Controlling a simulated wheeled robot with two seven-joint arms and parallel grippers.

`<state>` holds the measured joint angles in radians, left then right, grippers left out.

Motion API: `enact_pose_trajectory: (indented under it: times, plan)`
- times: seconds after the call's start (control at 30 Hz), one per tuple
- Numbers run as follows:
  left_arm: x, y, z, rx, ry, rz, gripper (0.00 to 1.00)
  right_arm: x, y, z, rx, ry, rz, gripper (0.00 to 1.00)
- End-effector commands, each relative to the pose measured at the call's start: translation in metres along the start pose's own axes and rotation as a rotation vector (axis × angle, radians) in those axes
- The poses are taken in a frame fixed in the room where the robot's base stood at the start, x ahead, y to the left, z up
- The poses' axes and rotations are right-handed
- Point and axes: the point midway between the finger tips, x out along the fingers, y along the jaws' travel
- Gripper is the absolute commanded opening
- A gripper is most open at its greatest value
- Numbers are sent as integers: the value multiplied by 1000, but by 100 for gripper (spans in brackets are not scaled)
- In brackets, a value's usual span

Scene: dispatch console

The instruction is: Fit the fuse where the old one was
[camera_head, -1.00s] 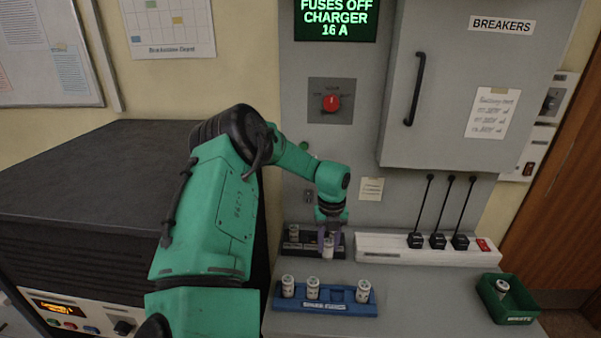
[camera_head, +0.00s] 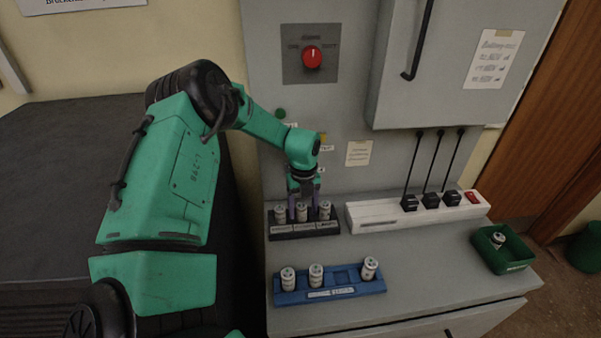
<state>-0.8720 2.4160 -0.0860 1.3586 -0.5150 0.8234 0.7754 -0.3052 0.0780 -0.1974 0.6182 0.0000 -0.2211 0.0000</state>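The black fuse holder (camera_head: 304,231) stands on the grey console ledge against the panel. White fuses stand upright in its left (camera_head: 280,214), middle (camera_head: 301,213) and right (camera_head: 324,210) places. My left gripper (camera_head: 303,208) points down over the holder, a finger on each side of the middle fuse. I cannot tell whether the fingers press on it or stand just clear, nor how deep the fuse sits. The blue rack (camera_head: 330,289) in front holds three more fuses and has an empty place right of its middle. My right gripper is out of view.
A white strip (camera_head: 385,219) with black plugs and a red switch lies right of the holder. The green waste bin (camera_head: 506,259) holds one fuse. A red rotary switch (camera_head: 312,57) and a grey breaker cabinet are above. The ledge right of the blue rack is clear.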

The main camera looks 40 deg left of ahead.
Motion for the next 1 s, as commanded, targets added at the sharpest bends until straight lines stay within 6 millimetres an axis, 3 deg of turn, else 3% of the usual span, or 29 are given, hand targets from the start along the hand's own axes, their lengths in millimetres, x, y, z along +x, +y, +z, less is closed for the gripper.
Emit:
enact_pose_trajectory:
  times: [0.3,0.37,0.7,0.83,1.0]
  plan:
    - [-7,0,0,0,0,-2,66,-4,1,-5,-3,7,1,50]
    - [-17,-1,0,1,-1,-3,66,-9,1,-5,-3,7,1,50]
    - [-106,-1,1,0,-2,-4,66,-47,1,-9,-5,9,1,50]
    - [-120,0,0,-1,-1,-2,66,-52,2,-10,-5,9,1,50]
    - [-121,0,0,0,0,-1,66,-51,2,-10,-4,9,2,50]
